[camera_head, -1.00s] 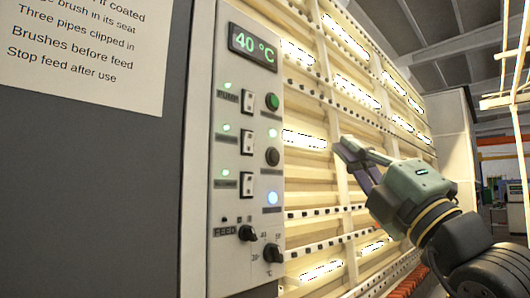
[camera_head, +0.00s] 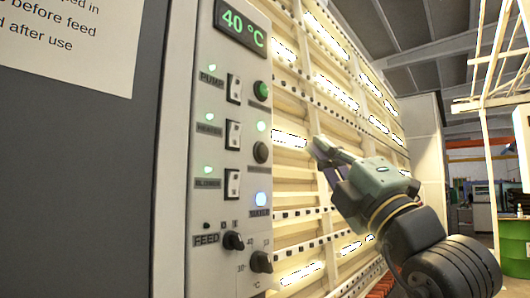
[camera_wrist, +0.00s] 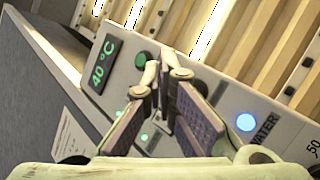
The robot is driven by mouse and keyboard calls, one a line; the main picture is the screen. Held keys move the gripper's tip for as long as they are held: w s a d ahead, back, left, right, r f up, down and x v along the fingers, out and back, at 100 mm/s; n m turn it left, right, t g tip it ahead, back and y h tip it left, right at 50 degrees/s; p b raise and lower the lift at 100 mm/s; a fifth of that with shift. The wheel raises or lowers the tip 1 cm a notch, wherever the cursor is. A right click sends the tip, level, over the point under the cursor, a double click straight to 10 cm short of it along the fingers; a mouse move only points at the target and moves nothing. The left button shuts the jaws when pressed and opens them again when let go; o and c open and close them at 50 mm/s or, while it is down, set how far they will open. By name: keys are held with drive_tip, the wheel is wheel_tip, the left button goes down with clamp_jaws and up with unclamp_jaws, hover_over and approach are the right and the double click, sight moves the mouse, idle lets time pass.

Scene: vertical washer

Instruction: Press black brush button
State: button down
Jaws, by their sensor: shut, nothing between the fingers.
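The black round button (camera_head: 261,152) is on the light control panel, in the right column, below the green button (camera_head: 264,89) and above the lit blue button (camera_head: 261,199). A small label beneath it is too small to read. My gripper (camera_head: 318,146) is shut and empty, in front of the striped washer wall to the right of the panel, apart from the black button. In the wrist view my fingers (camera_wrist: 165,76) cover the panel's middle. A dark patch just right of them appears to be the black button (camera_wrist: 201,88), partly hidden.
The panel (camera_head: 206,145) also carries a 40 °C display (camera_head: 241,22), rocker switches (camera_head: 233,135) and two black knobs (camera_head: 233,240). A dark grey wall with a paper notice (camera_head: 70,40) is on the left. The lit washer wall (camera_head: 300,180) runs back on the right.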

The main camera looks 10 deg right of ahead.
drive_tip(key=w+a, duration=0.4)
drive_tip(key=w, duration=0.1)
drive_tip(key=shift+w+a, duration=0.15)
drive_tip(key=shift+w, duration=0.1)
idle(1.3)
drive_tip(key=shift+w+a, duration=0.3)
drive_tip(key=shift+w, duration=0.05)
drive_tip(key=shift+w+a, duration=0.25)
drive_tip(key=shift+w, duration=0.1)
idle(0.9)
drive_tip(key=shift+s+d, duration=0.5)
drive_tip(key=shift+s, duration=0.2)
drive_tip(key=s+d, duration=0.1)
drive_tip(key=s, duration=0.1)
drive_tip(key=s+d, duration=0.2)
idle(0.5)
